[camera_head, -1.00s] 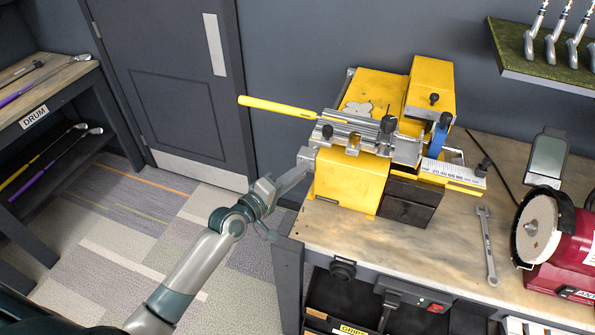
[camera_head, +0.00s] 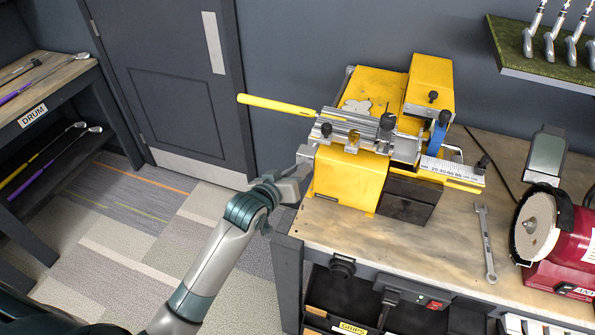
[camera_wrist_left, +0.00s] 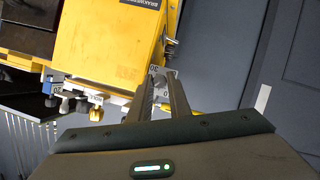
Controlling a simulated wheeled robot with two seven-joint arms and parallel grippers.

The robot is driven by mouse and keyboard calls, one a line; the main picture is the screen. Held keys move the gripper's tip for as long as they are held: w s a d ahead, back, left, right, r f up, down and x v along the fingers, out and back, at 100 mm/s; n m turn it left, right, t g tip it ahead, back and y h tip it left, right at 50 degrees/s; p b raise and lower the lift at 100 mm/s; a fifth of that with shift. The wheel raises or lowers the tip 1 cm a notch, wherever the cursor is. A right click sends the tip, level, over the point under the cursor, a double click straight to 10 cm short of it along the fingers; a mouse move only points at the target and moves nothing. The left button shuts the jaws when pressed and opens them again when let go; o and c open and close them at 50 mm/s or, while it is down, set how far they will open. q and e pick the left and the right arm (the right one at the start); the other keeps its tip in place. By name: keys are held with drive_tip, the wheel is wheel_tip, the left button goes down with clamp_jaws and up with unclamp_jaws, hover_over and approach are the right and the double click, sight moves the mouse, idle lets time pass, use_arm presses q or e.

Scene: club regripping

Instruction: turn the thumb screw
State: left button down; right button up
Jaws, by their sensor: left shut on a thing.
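The yellow machine (camera_head: 343,184) stands on the bench with a silver clamp on top. My left gripper (camera_head: 305,155) reaches the machine's left end, just below the clamp. In the left wrist view its two fingers (camera_wrist_left: 160,80) are shut on a small grey metal piece (camera_wrist_left: 157,71) beside the yellow body. This seems to be the thumb screw, mostly hidden by the fingers. In the head view the gripper covers it. My right gripper is in neither view.
Black knobs (camera_head: 387,121) stand on the clamp. A wrench (camera_head: 485,243) and a red grinder (camera_head: 560,240) are on the bench to the right. The bench's left edge (camera_head: 288,245) is close under my left wrist. Open floor lies left of it.

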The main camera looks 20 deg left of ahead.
use_arm(q)
drive_tip(key=shift+d+f+m+y, duration=0.15)
drive_tip(key=shift+m+y, duration=0.25)
drive_tip(key=shift+m, duration=0.2)
drive_tip(key=c, duration=1.6)
unclamp_jaws()
drive_tip(key=shift+c, duration=0.2)
drive_tip(key=shift+s, duration=0.15)
